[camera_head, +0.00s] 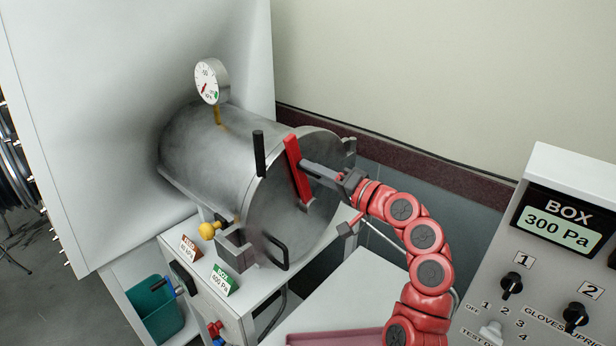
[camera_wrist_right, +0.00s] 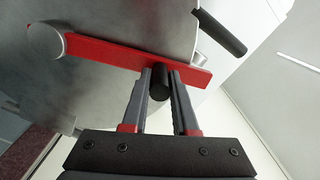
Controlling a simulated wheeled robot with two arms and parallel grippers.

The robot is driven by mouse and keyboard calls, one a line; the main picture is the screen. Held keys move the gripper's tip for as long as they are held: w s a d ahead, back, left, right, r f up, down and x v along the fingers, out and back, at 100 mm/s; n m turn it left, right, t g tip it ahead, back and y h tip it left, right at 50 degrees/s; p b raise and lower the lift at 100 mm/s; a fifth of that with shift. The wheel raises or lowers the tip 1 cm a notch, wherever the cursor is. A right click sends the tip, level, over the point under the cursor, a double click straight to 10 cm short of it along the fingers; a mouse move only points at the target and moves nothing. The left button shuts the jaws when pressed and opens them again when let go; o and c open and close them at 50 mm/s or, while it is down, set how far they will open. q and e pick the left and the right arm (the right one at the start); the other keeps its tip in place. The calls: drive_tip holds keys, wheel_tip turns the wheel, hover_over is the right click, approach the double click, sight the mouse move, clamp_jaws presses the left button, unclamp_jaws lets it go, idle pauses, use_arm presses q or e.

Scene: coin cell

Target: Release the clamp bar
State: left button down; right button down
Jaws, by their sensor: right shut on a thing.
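The clamp bar (camera_head: 298,170) is a red bar lying tilted across the round door of the metal cylinder. In the right wrist view the red clamp bar (camera_wrist_right: 105,53) runs from a round grey boss (camera_wrist_right: 45,41) at the left to a small grey piece at its right end. A short black handle (camera_wrist_right: 158,92) stands out from the bar. My right gripper (camera_head: 309,167) reaches in from the right in front of the door. In the wrist view my right gripper's fingers (camera_wrist_right: 162,80) are shut around the black handle. My left gripper is not in view.
A metal cylinder (camera_head: 205,158) with a gauge (camera_head: 210,82) stands out from a white wall. A black post handle (camera_head: 259,153) and a yellow knob (camera_head: 208,231) are close by. A control box (camera_head: 560,250) stands at the right. A teal bin (camera_head: 155,308) is below.

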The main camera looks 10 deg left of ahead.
drive_tip(key=shift+w+d+r, duration=0.15)
drive_tip(key=shift+d, duration=0.05)
idle(0.3)
drive_tip(key=c, duration=0.7)
unclamp_jaws()
drive_tip(key=shift+w, duration=0.1)
drive_tip(key=shift+d, duration=0.1)
drive_tip(key=shift+s+d+b, duration=0.25)
drive_tip(key=shift+s+b, duration=0.05)
drive_tip(key=b+v, duration=0.6)
drive_tip(key=v, duration=1)
drive_tip(key=shift+s+d, duration=0.15)
drive_tip(key=shift+d, duration=0.05)
